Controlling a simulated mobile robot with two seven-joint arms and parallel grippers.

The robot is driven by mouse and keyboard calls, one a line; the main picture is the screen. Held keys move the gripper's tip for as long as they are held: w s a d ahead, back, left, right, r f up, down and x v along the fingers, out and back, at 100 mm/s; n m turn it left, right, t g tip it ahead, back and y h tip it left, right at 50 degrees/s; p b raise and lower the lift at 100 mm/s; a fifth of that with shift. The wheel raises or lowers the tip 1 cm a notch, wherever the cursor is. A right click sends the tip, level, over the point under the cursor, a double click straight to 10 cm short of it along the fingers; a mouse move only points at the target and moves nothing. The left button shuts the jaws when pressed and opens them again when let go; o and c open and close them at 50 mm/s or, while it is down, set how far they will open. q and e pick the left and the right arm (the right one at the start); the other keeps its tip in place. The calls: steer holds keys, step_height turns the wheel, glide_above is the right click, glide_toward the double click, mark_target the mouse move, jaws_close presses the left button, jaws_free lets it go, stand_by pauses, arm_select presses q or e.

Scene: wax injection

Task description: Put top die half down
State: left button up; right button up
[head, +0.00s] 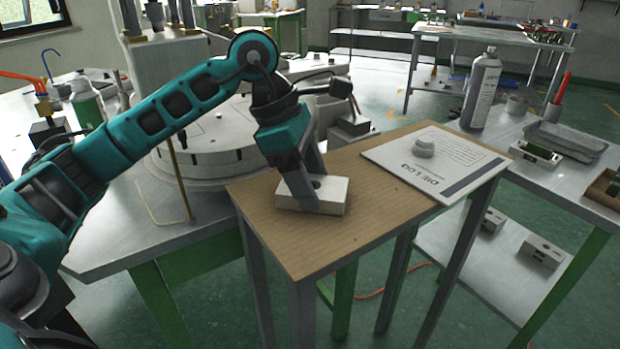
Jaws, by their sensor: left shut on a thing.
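The top die half (333,194) is a pale grey flat block on the brown top of a small table (290,244). It appears to rest on the surface or just above it; I cannot tell if there is a gap. My left gripper (318,203) reaches down from above and is shut on the block, its fingers covering part of the block's top and front. My right gripper is not in view.
A printed white sheet (400,170) with a small pale round piece (424,147) lies on the table's right part. The round machine (215,140) stands behind left. A spray can (480,90) and grey tray (566,140) stand on the right bench. The front tabletop is clear.

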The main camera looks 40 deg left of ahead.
arm_select(q)
steer(key=shift+f, duration=0.2)
steer(key=o, duration=1.3)
steer(key=shift+c, duration=0.2)
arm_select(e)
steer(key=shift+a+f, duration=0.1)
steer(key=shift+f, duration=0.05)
arm_select(q)
steer(key=shift+r, duration=0.1)
steer(key=shift+r, duration=0.2)
steer(key=p+v, duration=0.2)
steer(key=v, duration=1)
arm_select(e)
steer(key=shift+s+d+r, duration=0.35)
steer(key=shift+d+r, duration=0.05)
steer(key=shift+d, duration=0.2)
arm_select(q)
steer(key=shift+f, duration=0.1)
